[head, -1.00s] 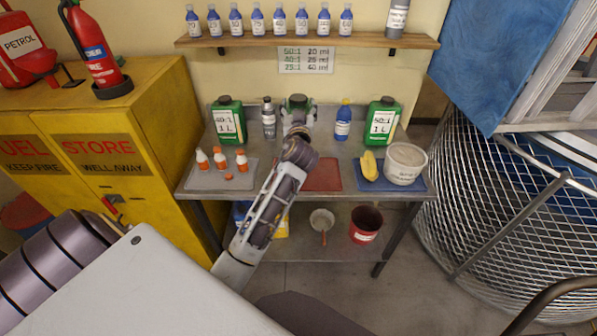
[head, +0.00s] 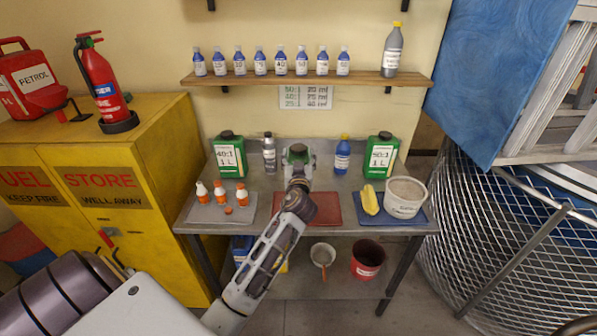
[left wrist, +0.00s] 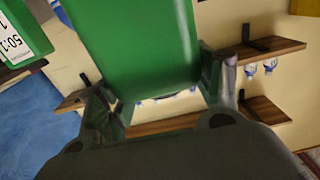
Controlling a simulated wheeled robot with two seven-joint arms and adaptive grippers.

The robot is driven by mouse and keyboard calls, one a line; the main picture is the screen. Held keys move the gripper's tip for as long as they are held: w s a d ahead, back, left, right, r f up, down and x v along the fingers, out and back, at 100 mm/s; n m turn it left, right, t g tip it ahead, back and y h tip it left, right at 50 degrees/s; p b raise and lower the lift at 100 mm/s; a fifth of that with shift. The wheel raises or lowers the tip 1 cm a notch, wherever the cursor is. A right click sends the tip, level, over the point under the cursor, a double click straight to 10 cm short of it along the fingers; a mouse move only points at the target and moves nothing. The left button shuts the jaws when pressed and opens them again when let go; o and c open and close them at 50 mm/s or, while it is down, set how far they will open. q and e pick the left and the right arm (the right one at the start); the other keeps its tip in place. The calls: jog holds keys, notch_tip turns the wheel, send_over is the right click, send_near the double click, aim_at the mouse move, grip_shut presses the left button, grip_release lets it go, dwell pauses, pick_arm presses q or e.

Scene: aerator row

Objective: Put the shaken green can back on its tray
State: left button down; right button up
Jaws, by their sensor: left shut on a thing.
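My left gripper (head: 298,158) is shut on a green can (left wrist: 150,45), which fills the top middle of the left wrist view between the two fingers. In the head view the gripper hides most of that can, behind the red tray (head: 322,210). I cannot tell whether the can touches the bench. The red tray looks bare where it shows; my arm covers its left part. Two other green cans stand at the back of the bench, one labelled 40:1 (head: 229,155) at left and one labelled 50:1 (head: 382,153) at right. My right gripper is not in view.
A grey tray (head: 200,221) holds orange-and-white bottles. A blue tray (head: 420,216) holds a yellow item (head: 370,200) and a white tub (head: 404,197). A silver bottle (head: 269,152) and blue bottle (head: 342,155) flank the gripper. A shelf (head: 300,78) hangs above.

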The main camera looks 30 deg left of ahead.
pick_arm(q)
jog(key=shift+f, duration=0.45)
jog(key=shift+f, duration=1.9)
jog(key=shift+c, duration=1.5)
grip_release()
jog(key=shift+f, duration=0.1)
